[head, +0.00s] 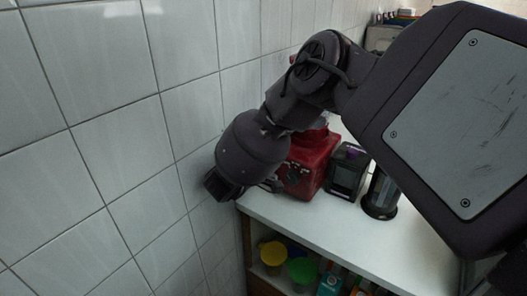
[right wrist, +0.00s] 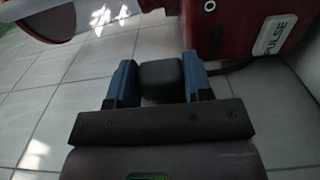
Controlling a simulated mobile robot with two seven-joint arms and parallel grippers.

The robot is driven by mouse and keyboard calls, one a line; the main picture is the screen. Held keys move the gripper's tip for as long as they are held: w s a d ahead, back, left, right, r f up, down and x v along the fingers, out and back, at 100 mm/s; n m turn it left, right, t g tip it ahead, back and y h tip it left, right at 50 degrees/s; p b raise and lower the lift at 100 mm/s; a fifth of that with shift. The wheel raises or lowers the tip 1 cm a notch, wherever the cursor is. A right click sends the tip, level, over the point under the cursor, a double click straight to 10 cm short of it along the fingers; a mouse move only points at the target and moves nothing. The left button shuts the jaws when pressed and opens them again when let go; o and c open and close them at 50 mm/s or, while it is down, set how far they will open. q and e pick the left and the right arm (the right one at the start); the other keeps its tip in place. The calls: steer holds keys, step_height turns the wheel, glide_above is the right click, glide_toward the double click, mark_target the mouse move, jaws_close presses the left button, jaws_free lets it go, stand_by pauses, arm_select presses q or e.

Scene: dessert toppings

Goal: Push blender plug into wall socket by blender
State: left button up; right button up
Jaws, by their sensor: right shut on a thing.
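My right gripper (right wrist: 159,63) is shut on a black blender plug (right wrist: 160,82), held between its two blue fingers in the right wrist view. In the head view the right gripper (head: 220,187) is close to the tiled wall, at the left end of the counter. The red blender (head: 308,168) stands on the counter just right of the gripper, partly behind my arm. Its red base (right wrist: 240,28) with a PULSE label fills the top right of the right wrist view. A dark cord runs from the plug toward the blender. The wall socket is not visible. My left gripper is out of view.
A black boxy appliance (head: 347,170) and a dark cylindrical container (head: 381,192) stand on the white counter (head: 300,225) right of the blender. A shelf below holds a yellow cup (head: 272,254) and a green cup (head: 301,271). White tiled wall (head: 95,120) fills the left.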

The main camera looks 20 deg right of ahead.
steer(key=shift+w+a, duration=0.2)
stand_by(0.5)
steer(key=o, duration=1)
steer(key=shift+o, duration=0.2)
